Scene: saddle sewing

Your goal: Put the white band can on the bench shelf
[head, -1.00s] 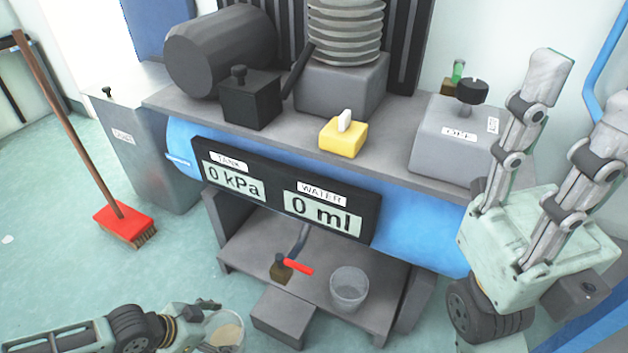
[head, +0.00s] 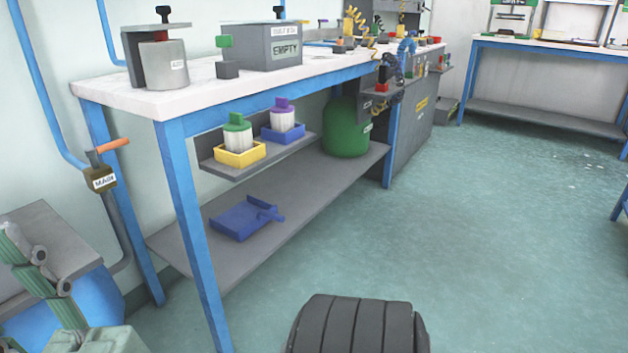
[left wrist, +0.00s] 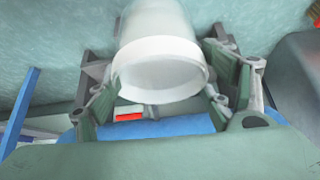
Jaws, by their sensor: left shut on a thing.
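The white band can (left wrist: 158,65) shows in the left wrist view as a pale cylinder with a brighter white band at its near rim. My left gripper (left wrist: 162,88) is shut on it, one pad at each side. The bench shelf (head: 270,235) is the long grey board low under the workbench in the head view.
A blue dustpan (head: 245,218) lies on the shelf; a green tank (head: 346,128) stands at its far end. A small raised shelf (head: 225,170) holds yellow and blue trays with jars. A blue leg (head: 190,230) stands in front. The floor (head: 450,220) to the right is clear.

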